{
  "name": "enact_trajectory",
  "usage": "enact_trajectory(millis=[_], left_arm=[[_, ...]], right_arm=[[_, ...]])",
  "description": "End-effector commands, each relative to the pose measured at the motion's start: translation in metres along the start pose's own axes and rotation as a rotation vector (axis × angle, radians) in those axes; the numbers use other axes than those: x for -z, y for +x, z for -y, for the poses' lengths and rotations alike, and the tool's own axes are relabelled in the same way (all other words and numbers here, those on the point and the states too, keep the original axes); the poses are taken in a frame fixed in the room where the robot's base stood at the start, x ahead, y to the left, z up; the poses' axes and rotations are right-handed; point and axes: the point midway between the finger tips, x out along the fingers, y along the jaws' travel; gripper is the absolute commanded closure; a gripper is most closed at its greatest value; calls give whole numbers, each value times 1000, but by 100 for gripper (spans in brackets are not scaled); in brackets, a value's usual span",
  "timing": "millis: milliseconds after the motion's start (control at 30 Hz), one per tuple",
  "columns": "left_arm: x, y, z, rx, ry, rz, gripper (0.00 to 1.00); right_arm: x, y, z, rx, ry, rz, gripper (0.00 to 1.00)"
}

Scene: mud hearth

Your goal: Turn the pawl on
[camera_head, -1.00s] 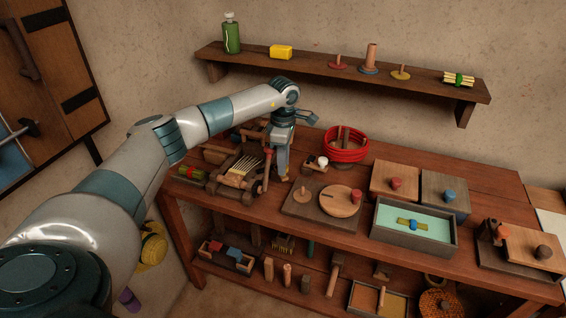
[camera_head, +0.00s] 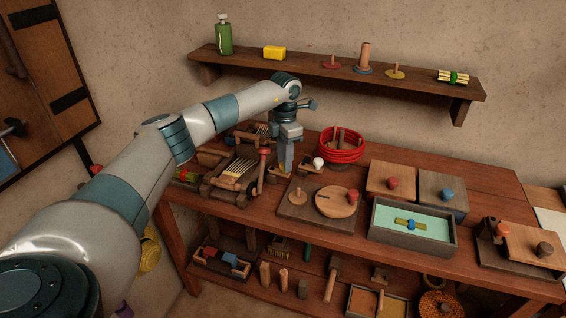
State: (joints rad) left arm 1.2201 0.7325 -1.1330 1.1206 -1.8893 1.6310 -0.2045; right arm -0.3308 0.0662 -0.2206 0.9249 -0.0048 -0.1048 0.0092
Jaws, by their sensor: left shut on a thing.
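My left gripper (camera_head: 284,169) reaches down over the left half of the workbench top. It is shut on a small part at its fingertips, mostly hidden by the fingers. I cannot tell for sure whether this part is the pawl. Just left of the fingers is a wooden device (camera_head: 228,190) with pale rods and wheel-like round parts. An upright wooden lever with a red top (camera_head: 263,165) stands at its right side, close to the fingers. A small wooden block with a white knob (camera_head: 318,162) is just right of the gripper. My right gripper is not in view.
A board with a peg and round disc (camera_head: 336,202) lies right of the gripper. Behind it is a red coil (camera_head: 341,154). A teal-lined tray (camera_head: 413,241) and knobbed boxes stand further right. A wall shelf (camera_head: 340,73) hangs above; a lower shelf holds several small things.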

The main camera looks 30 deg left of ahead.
Motion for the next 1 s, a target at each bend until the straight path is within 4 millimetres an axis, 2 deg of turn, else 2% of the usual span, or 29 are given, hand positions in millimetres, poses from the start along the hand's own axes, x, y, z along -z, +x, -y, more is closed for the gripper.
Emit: enact_trajectory(millis=[200, 667, 700, 767, 1000], left_arm=[[-3, -1, -3, -1, -82, 2, 97], [-4, -2, -4, -2, -105, 3, 97], [-4, -2, -4, -2, -105, 3, 72], [-4, -2, -4, -2, -105, 3, 58], [-4, -1, -4, -1, -104, 1, 55]], right_arm=[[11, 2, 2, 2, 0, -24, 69], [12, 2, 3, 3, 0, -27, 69], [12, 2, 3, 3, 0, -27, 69], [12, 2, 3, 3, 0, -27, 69], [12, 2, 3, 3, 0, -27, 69]])
